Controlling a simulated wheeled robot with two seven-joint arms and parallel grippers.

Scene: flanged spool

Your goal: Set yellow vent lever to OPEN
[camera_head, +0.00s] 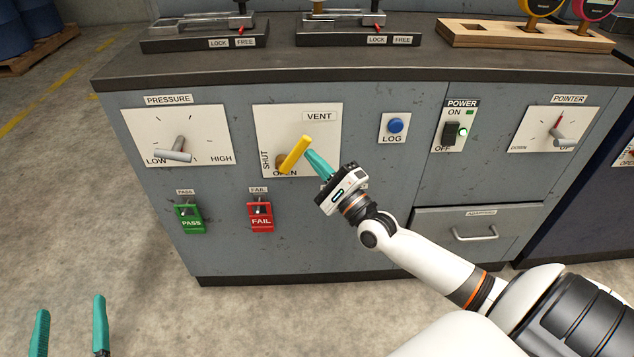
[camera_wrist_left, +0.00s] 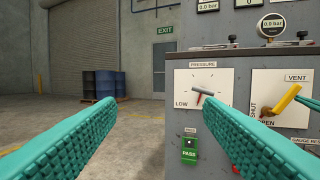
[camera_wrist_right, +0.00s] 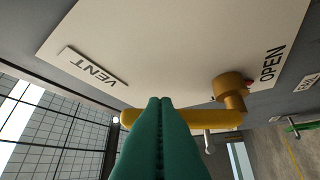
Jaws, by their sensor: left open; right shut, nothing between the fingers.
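The yellow vent lever (camera_head: 294,154) is on a white plate (camera_head: 325,137) marked VENT, SHUT and OPEN. In the head view its handle tilts up and to the right from its pivot, which sits just above the OPEN label. My right gripper (camera_head: 313,158) is shut and empty, its fingertips close to the right side of the handle. In the right wrist view the fingertips (camera_wrist_right: 160,102) overlap the lever's bar (camera_wrist_right: 190,118); I cannot tell whether they touch it. My left gripper (camera_head: 70,318) is open and empty at the lower left, away from the panel.
The panel also carries a pressure lever (camera_head: 170,152), a blue LOG button (camera_head: 395,125), a power switch (camera_head: 452,132), a pointer knob (camera_head: 562,138) and PASS (camera_head: 190,220) and FAIL (camera_head: 261,220) tags. A drawer (camera_head: 475,232) is below.

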